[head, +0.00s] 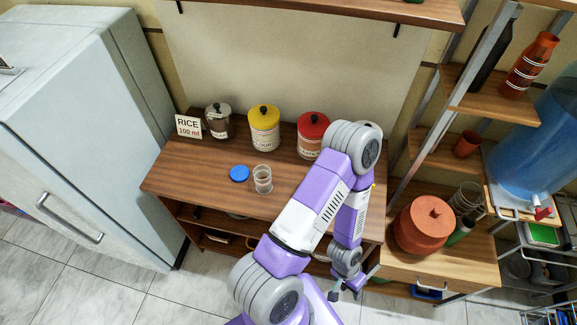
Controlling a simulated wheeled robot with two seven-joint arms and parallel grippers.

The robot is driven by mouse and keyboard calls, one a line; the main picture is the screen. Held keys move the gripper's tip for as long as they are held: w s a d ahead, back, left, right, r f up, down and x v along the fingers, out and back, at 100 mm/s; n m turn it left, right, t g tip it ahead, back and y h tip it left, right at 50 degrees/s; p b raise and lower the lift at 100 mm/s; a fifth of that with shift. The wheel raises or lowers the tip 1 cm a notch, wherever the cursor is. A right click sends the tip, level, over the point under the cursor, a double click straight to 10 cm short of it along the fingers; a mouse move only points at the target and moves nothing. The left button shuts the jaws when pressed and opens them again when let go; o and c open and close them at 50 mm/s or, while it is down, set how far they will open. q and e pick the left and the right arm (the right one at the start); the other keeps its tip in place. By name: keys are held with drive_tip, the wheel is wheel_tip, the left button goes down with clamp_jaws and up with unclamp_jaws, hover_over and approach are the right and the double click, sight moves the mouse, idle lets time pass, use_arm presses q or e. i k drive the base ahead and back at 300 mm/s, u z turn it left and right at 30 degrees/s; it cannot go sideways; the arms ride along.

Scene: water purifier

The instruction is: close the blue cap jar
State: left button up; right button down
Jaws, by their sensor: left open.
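A blue cap (239,173) lies flat on the wooden cabinet top. A small clear glass jar (263,180) stands upright just to its right, with no cap on it. My left arm reaches up from the bottom of the head view and bends back down. My left gripper (349,287) hangs low in front of the cabinet, below and to the right of the jar. It is open, apart from the cap and jar, and I see nothing in it. My right gripper is not in view.
Canisters with black (217,119), yellow (264,127) and red (312,134) bodies or lids stand along the back, beside a rice sign (188,126). A fridge (75,130) is left. A terracotta pot (424,225) stands right. The cabinet's front left is clear.

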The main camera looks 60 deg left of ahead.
sight(262, 174)
drive_tip(key=z, duration=0.2)
drive_tip(key=k, duration=1.1)
drive_tip(key=u, duration=1.2)
drive_tip(key=i, duration=0.4)
